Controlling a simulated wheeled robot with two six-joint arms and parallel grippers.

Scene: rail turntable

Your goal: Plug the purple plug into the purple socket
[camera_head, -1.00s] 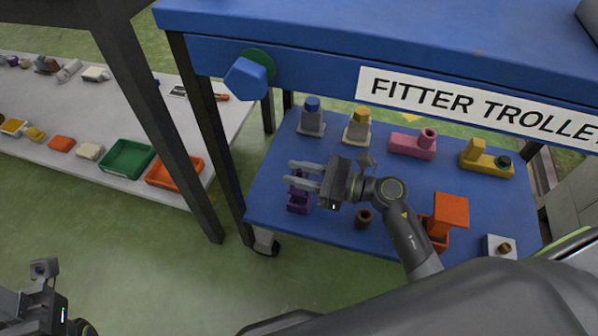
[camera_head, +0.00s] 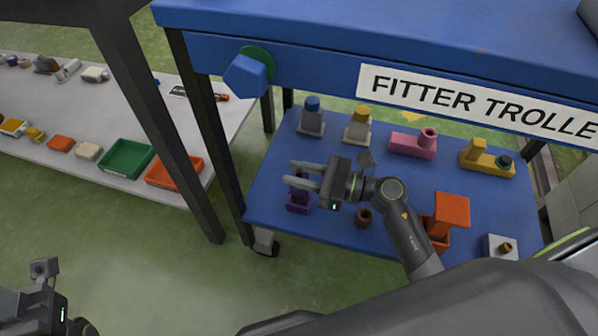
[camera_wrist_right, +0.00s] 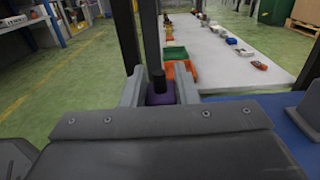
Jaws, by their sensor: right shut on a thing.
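The purple socket (camera_head: 298,204) stands near the front left of the trolley's blue lower shelf, in the head view. My right gripper (camera_head: 304,176) is just above it, its fingers pointing left. It is shut on the purple plug, which is mostly hidden by the fingers in the head view. In the right wrist view the purple plug (camera_wrist_right: 161,97), with a black upright part on top, sits between the two fingers. I cannot tell whether plug and socket touch. Part of my left gripper (camera_head: 42,300) shows at the lower left, away from the trolley; its fingers are not clear.
On the blue shelf (camera_head: 275,205) stand a blue-topped block (camera_head: 312,120), a yellow-topped block (camera_head: 358,127), a pink piece (camera_head: 412,145), a yellow piece (camera_head: 485,160), a brown ring (camera_head: 364,217) and an orange piece (camera_head: 452,210). The trolley's blue top (camera_head: 400,30) overhangs the shelf.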

